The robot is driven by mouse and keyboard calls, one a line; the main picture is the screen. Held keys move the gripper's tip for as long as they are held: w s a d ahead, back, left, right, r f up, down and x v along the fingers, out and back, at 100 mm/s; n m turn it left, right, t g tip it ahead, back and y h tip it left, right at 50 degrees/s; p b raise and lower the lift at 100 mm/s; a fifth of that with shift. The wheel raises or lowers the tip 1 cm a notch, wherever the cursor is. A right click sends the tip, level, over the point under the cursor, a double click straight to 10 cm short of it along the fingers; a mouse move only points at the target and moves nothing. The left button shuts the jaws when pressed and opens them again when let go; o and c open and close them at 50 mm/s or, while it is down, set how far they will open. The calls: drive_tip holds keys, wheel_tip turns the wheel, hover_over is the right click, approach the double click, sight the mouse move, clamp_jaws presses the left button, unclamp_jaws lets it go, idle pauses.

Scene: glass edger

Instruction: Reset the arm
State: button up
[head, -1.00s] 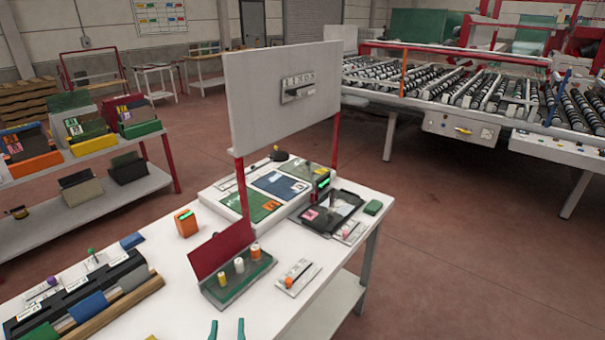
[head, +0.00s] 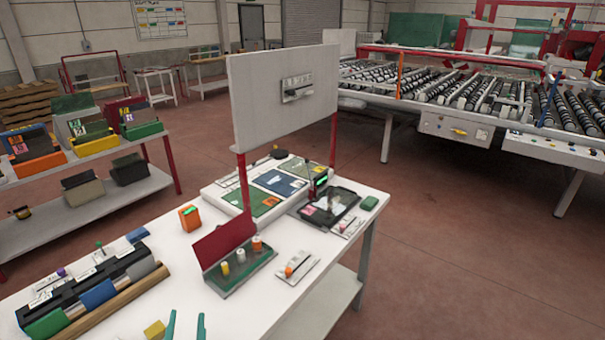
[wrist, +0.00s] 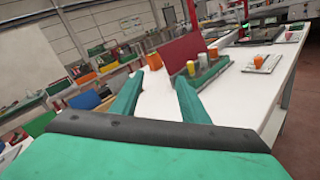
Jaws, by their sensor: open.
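My gripper (head: 186,326) shows as two teal fingertips at the bottom edge of the head view, over the front of the white table (head: 178,278). In the wrist view my gripper (wrist: 152,98) has its two green fingers spread apart with nothing between them. The rest of my arm is out of the head view. A green stand with a red back panel (head: 224,242) and several small coloured cylinders is beyond the fingers. A small yellow block (head: 155,330) lies left of the fingertips.
A black rack (head: 82,282) with coloured blocks is on the table's left. An orange box (head: 189,217), a card with an orange knob (head: 291,268) and a dark tray (head: 330,206) stand farther back. A white board (head: 285,95) rises on red posts. A roller conveyor (head: 450,85) is behind right.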

drive_tip(key=s+a+r+m+y, duration=0.1)
drive_tip(key=a+r+m+y, duration=0.1)
drive_tip(key=a+r+m, duration=0.65)
drive_tip(key=s+d+f+m+h, duration=0.2)
drive_tip(key=s+d+f+m, duration=0.55)
drive_tip(key=d+m, duration=0.3)
drive_tip(key=s+d+f+m+h, duration=0.3)
drive_tip(key=s+d+f+m, duration=0.5)
drive_tip(key=m, duration=0.3)
drive_tip(key=s+d+f+m+g, duration=0.1)
drive_tip(key=s+d+f, duration=0.1)
drive_tip(key=s+d, duration=0.5)
drive_tip(key=s+d+f+m+g+h, duration=0.1)
drive_tip(key=s+d+f+m, duration=0.1)
drive_tip(key=s+d, duration=0.6)
drive_tip(key=shift+d+f, duration=0.3)
drive_tip(key=shift+d, duration=0.4)
drive_tip(key=shift+s, duration=0.1)
